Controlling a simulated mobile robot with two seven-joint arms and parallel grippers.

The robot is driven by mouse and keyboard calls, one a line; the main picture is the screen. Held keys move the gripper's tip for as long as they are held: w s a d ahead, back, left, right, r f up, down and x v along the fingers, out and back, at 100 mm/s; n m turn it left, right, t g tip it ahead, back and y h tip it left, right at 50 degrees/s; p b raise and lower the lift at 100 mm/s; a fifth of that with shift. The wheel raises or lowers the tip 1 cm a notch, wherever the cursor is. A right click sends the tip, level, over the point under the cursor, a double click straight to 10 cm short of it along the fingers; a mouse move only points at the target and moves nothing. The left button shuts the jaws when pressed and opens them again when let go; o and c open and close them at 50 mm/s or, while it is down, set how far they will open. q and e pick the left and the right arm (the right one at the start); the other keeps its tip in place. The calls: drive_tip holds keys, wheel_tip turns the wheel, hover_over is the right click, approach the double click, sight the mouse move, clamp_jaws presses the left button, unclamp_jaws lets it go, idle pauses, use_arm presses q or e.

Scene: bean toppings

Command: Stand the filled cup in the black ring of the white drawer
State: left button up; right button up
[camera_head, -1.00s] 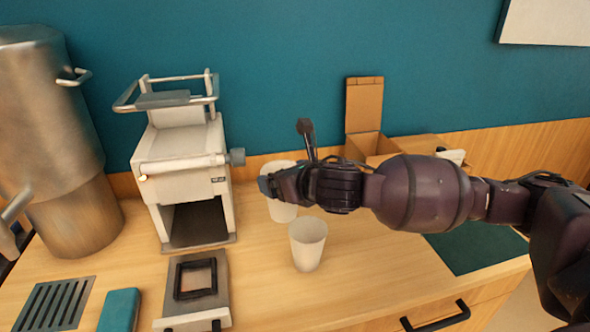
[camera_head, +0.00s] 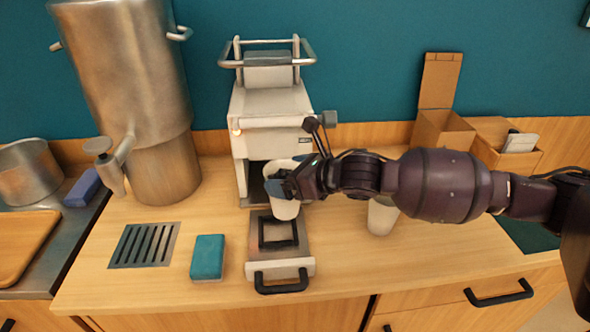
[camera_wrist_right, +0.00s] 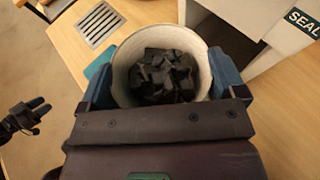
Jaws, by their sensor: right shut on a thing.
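The filled cup (camera_head: 285,209) is white and holds dark chunks, seen from above in the right wrist view (camera_wrist_right: 128,82). My right gripper (camera_wrist_right: 160,75) is shut around its sides. In the head view my right gripper (camera_head: 287,186) holds the cup upright in front of the machine, over the back part of the white drawer (camera_head: 304,266). The black ring (camera_head: 278,244) is a square frame on the drawer, just below and nearer than the cup. Whether the cup touches the drawer is unclear. My left gripper (camera_wrist_right: 36,116) shows small at the right wrist view's left edge; its jaws are unclear.
The white sealing machine (camera_head: 272,105) stands behind the drawer. A second white cup (camera_head: 381,218) is partly hidden by my right arm. A teal sponge (camera_head: 208,256) and a drain grate (camera_head: 144,245) lie left of the drawer. A metal urn (camera_head: 125,70) stands at the back left.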

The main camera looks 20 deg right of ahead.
drive_tip(key=shift+a+r+n+g+y, duration=0.2)
drive_tip(key=shift+a+r+n+y, duration=0.1)
drive_tip(key=shift+a, duration=0.3)
drive_tip(key=shift+a+r+n+g+y, duration=0.2)
drive_tip(key=shift+a+n+y, duration=0.1)
drive_tip(key=shift+a, duration=0.25)
drive_tip(key=shift+a+r, duration=0.1)
drive_tip(key=shift+r, duration=0.05)
drive_tip(key=shift+s+f, duration=0.1)
drive_tip(key=shift+f, duration=0.15)
wheel_tip(320, 180, down, 2)
drive_tip(key=shift+f+g+b, duration=0.15)
drive_tip(key=shift+g+b, duration=0.15)
drive_tip(key=shift+b, duration=0.4)
drive_tip(key=shift+f, duration=0.4)
drive_tip(key=shift+f+b, duration=0.45)
drive_tip(key=shift+f, duration=0.05)
use_arm(q)
drive_tip(key=shift+w+a+f, duration=0.2)
drive_tip(key=shift+a+f, duration=0.1)
drive_tip(key=shift+f, duration=0.35)
